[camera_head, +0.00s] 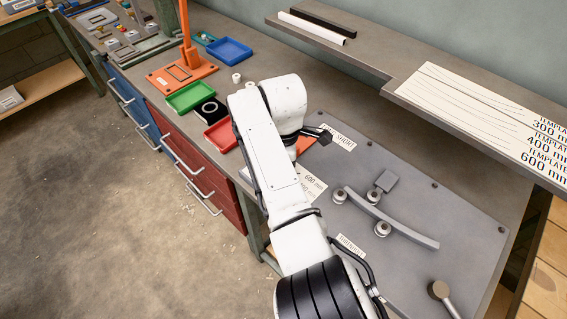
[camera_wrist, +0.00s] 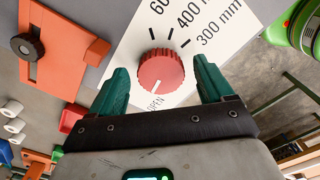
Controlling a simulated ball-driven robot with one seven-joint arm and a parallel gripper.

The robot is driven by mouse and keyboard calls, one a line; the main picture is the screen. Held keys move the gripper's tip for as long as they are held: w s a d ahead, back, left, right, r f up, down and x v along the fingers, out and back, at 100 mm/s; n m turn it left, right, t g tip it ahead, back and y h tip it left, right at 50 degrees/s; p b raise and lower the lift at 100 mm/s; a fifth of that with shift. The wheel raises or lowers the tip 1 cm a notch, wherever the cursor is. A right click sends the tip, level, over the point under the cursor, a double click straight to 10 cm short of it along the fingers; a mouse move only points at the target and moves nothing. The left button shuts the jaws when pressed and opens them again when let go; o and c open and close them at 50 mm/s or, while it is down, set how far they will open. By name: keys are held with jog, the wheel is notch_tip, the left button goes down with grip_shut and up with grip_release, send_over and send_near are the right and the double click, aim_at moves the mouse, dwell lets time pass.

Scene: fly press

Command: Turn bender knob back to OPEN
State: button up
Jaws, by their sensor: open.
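The red bender knob (camera_wrist: 160,70) sits on a white dial plate (camera_wrist: 125,48) in the wrist view. The dial is marked 600, 400 mm, 300 mm and OPEN. A white pointer line on the knob's lower edge points toward the OPEN mark (camera_wrist: 155,103). My gripper (camera_wrist: 162,80) is open, with one green finger to the left and one to the right of the knob. I see gaps between the fingers and the knob; the depth between them is hard to tell. In the head view my arm hides the knob, and part of the dial plate (camera_head: 312,183) shows beside it.
An orange bracket with a black knob (camera_wrist: 28,46) stands left of the dial, and a green round part (camera_wrist: 303,25) is at the right. In the head view, the grey bender plate (camera_head: 420,195) carries rollers and a curved bar (camera_head: 400,228). Green (camera_head: 190,97) and blue (camera_head: 229,50) trays lie beyond my arm.

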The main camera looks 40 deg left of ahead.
jog(key=shift+r, duration=0.1)
notch_tip(320, 180, up, 11)
jog(key=b, duration=0.1)
jog(key=shift+f, duration=0.2)
dwell(0.6)
